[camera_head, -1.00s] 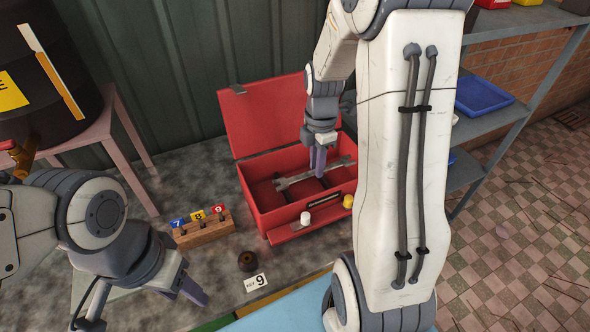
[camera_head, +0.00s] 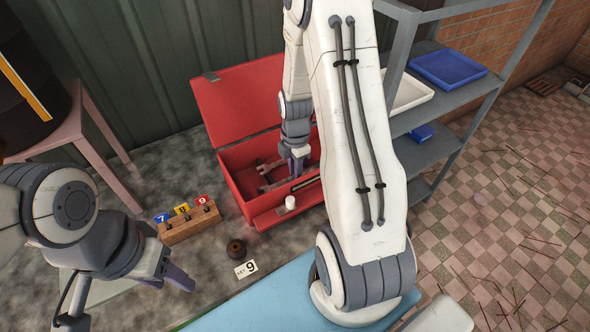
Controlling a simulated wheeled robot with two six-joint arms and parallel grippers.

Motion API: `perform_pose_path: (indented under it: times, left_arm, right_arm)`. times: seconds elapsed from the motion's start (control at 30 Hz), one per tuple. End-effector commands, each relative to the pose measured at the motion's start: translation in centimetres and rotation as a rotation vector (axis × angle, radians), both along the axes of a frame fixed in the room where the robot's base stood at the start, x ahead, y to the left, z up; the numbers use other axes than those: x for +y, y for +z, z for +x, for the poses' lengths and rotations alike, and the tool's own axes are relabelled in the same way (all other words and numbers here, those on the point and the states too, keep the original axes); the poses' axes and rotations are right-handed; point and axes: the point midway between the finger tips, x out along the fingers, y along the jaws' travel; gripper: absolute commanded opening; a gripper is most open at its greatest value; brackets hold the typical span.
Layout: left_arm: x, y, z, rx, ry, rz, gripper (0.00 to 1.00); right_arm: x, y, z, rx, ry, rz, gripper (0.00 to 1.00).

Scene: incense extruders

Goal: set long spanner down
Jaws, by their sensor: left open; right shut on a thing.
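The long grey spanner (camera_head: 276,183) is inside the open red toolbox (camera_head: 238,187), low near its floor. My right gripper (camera_head: 296,168) reaches down into the toolbox and is shut on the spanner's middle. My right arm hides the spanner's right end and the toolbox's right side. I cannot tell whether the spanner touches the toolbox floor. My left gripper (camera_head: 178,281) is open and empty above the bench at lower left, apart from the toolbox.
A wooden block with numbered tags (camera_head: 190,225) stands left of the toolbox. A dark round piece (camera_head: 236,248) and a "9" card (camera_head: 246,269) lie in front. A white cylinder (camera_head: 291,203) is at the toolbox's front. Grey shelves (camera_head: 440,92) stand at right.

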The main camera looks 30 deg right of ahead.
Motion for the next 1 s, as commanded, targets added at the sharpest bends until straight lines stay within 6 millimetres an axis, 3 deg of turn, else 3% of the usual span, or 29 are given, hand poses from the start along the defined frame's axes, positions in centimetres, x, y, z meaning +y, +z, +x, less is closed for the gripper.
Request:
perform_pose_path:
  times: [0.2, 0.23, 0.3, 0.73, 0.87, 1.0]
  left_arm:
    - [0.0, -0.3, 0.0, 0.000, 0.000, 0.000, 0.50]
    - [0.0, -0.3, 0.0, 0.000, 0.000, 0.000, 0.50]
    - [0.0, -0.2, 0.0, 0.000, 0.000, 0.000, 0.50]
    - [0.0, 0.0, 0.0, 0.000, 0.000, 0.000, 0.50]
    - [0.0, -0.4, 0.0, 0.000, 0.000, 0.000, 0.50]
    - [0.0, -0.7, 0.0, 0.000, 0.000, 0.000, 0.50]
  right_arm:
    - [0.0, -0.4, 0.0, 0.000, 0.000, 0.000, 0.00]
    - [0.0, -0.4, 0.0, 0.000, 0.000, 0.000, 0.26]
    - [0.0, -0.3, 0.0, 0.000, 0.000, 0.000, 0.52]
    - [0.0, 0.5, 0.1, -0.002, 0.000, -0.001, 0.52]
    - [-0.1, 2.4, 0.1, -0.006, 0.000, -0.002, 0.52]
    - [-0.1, 5.6, 0.1, -0.007, 0.000, -0.002, 0.52]
